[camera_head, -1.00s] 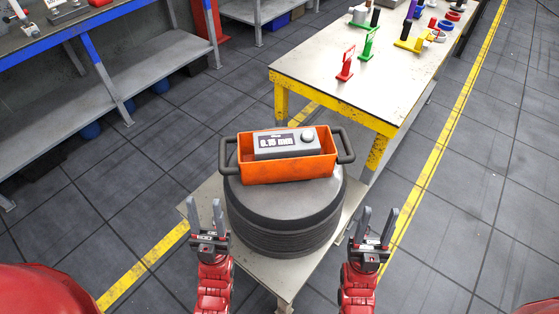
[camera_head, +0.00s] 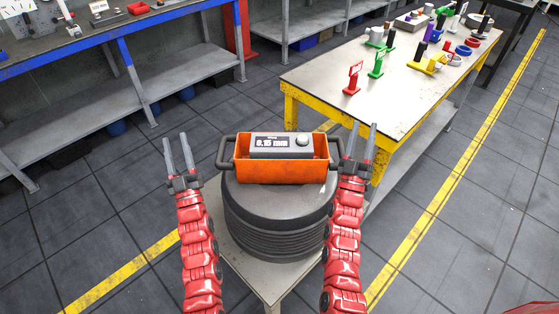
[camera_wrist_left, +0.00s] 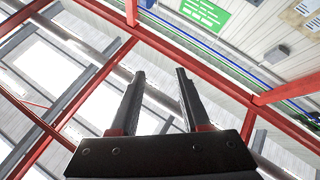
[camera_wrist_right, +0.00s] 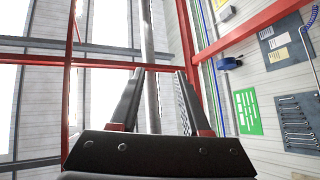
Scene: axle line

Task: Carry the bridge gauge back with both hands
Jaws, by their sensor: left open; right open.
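The bridge gauge (camera_head: 257,168) is an orange box with a dark handle at each end and a grey unit with a display reading about 0.15 mm. It rests on top of a dark round ribbed stack (camera_head: 275,222). My left gripper (camera_head: 178,155) is open and empty, to the left of the gauge's left handle (camera_head: 224,152) and apart from it. My right gripper (camera_head: 361,142) is open, with its fingers raised beside the right handle (camera_head: 340,150); I cannot tell whether it touches it.
The stack stands on a small pale table (camera_head: 270,287). A yellow-legged worktable (camera_head: 335,82) with several coloured fixtures stands at the back right. A blue-edged bench (camera_head: 125,38) with a lower shelf is at the left. Open tiled floor lies between.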

